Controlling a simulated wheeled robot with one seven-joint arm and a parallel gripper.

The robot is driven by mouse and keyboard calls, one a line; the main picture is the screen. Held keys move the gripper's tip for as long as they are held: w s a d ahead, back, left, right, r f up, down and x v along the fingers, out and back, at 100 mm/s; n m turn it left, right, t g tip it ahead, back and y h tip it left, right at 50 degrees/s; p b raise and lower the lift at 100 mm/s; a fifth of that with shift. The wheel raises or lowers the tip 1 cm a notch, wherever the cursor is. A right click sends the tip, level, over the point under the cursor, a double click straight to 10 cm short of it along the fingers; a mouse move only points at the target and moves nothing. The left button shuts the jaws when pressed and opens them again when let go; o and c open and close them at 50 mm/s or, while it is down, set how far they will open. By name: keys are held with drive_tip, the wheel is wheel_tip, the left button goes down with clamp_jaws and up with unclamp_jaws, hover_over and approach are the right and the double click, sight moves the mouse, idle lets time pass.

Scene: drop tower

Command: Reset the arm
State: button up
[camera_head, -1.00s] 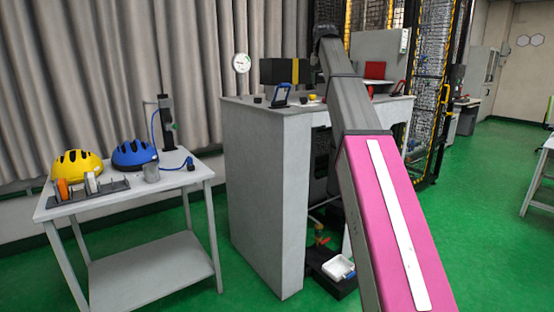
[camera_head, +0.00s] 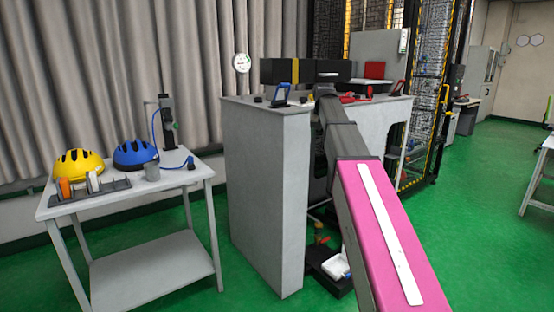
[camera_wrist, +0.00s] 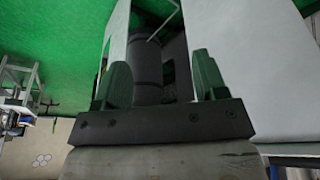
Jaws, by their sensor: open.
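My arm is grey with a pink section and a white strip, and it reaches forward over the grey desk (camera_head: 262,190) in the head view. Its far end is near the desk's top edge, and the gripper fingers are hidden there. In the wrist view my gripper (camera_wrist: 163,82) is open, with its two dark fingers apart and nothing held between them. Beyond the fingers the view looks tilted, with green floor and pale desk panels around a dark rounded shape.
A black box with a yellow stripe (camera_head: 294,72) and a blue-framed stand (camera_head: 281,95) are on the desk. A white table (camera_head: 120,197) at left bears a yellow helmet (camera_head: 78,166) and a blue helmet (camera_head: 134,152). Green floor (camera_head: 470,240) is clear at right.

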drive_tip(key=s+f+g, duration=0.1)
drive_tip(key=s+f, duration=0.3)
drive_tip(key=f, duration=0.5)
drive_tip(key=s+f, duration=0.4)
drive_tip(key=f, duration=0.4)
drive_tip(key=s+f+g, duration=0.1)
drive_tip(key=s+f, duration=0.3)
drive_tip(key=f, duration=0.5)
drive_tip(key=s+f+n+g, duration=0.1)
drive_tip(key=s+f, duration=1.8)
drive_tip(key=shift+d+f+y, duration=0.15)
drive_tip(key=shift+d+y, duration=0.15)
